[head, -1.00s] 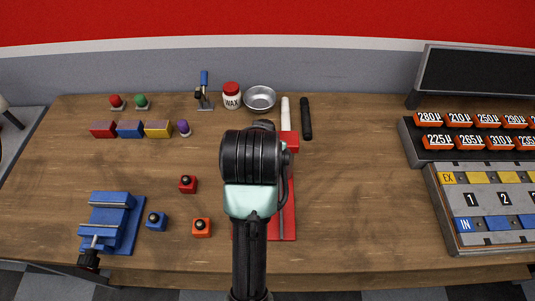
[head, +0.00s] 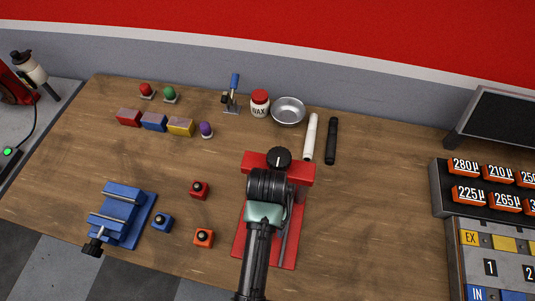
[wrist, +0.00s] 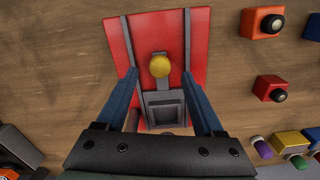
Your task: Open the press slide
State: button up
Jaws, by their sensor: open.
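The red press (head: 300,174) stands at the front middle of the bench, with a black knob (head: 279,158) on its top crossbar. My arm covers much of it in the head view and hides my gripper there. In the wrist view the red base plate (wrist: 196,40) carries a grey slide part (wrist: 163,105) with a round yellow knob (wrist: 160,66). My gripper (wrist: 159,77) is open and empty, its blue fingers on the left and right of the yellow knob. I cannot tell how near in depth they are. The lower part of the slide is partly hidden by my gripper body.
A blue vise (head: 121,213) is at front left. Red (head: 199,190), blue (head: 162,222) and orange (head: 204,237) button boxes lie left of the press. A white rod (head: 311,137) and a black rod (head: 331,141) lie behind it. Bench right of the press is clear.

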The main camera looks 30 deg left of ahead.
jog(key=shift+f, duration=1.85)
grip_shut()
jog(key=shift+w, duration=0.1)
